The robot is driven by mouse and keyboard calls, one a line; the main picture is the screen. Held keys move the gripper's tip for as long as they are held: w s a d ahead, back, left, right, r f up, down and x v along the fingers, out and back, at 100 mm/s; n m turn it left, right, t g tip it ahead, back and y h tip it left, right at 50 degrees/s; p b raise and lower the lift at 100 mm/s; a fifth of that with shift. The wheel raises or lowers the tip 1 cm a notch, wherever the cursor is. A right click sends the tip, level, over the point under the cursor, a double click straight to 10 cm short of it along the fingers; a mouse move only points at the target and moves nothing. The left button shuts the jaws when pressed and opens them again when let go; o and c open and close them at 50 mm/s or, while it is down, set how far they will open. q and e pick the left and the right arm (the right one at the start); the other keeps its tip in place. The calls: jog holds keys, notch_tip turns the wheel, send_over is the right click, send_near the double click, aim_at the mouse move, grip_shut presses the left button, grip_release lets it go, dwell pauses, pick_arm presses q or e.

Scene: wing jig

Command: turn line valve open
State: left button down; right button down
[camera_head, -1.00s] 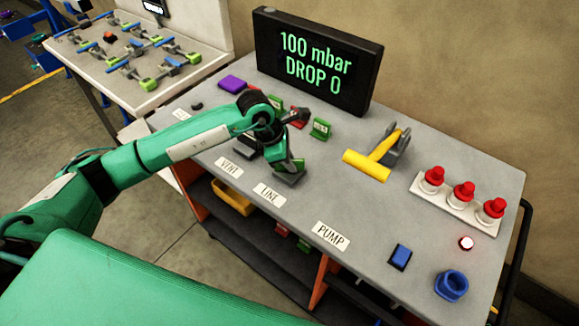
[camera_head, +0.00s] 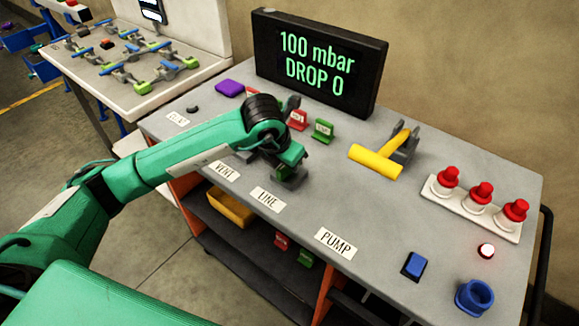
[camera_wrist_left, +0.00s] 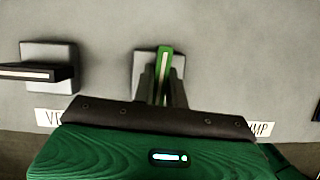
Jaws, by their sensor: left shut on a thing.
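The line valve's green handle (camera_wrist_left: 165,62) stands on a square grey base in the left wrist view, between my left gripper's two dark fingers (camera_wrist_left: 163,85). My left gripper is shut on it. In the head view my left gripper (camera_head: 291,172) is above the LINE label (camera_head: 268,199), and the hand mostly hides the valve. The handle points straight up the picture in the wrist view. The vent valve (camera_wrist_left: 40,72), with a dark handle lying sideways, is to its left. My right gripper is not in view.
A display (camera_head: 318,62) reads "100 mbar DROP 0". A red tag (camera_head: 298,120) and a green tag (camera_head: 323,130) stand behind the hand. A yellow T-handle (camera_head: 376,160), red-topped buttons (camera_head: 480,193), a blue switch (camera_head: 414,265) and a blue ring (camera_head: 474,297) are to the right.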

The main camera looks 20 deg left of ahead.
pick_arm(q)
jog(key=shift+n, duration=0.5)
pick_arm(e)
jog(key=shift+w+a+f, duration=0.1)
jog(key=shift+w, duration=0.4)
pick_arm(q)
jog(key=c, duration=1.4)
grip_release()
jog(key=shift+c, duration=0.2)
jog(key=shift+r+b, duration=0.1)
jog(key=shift+b, duration=0.2)
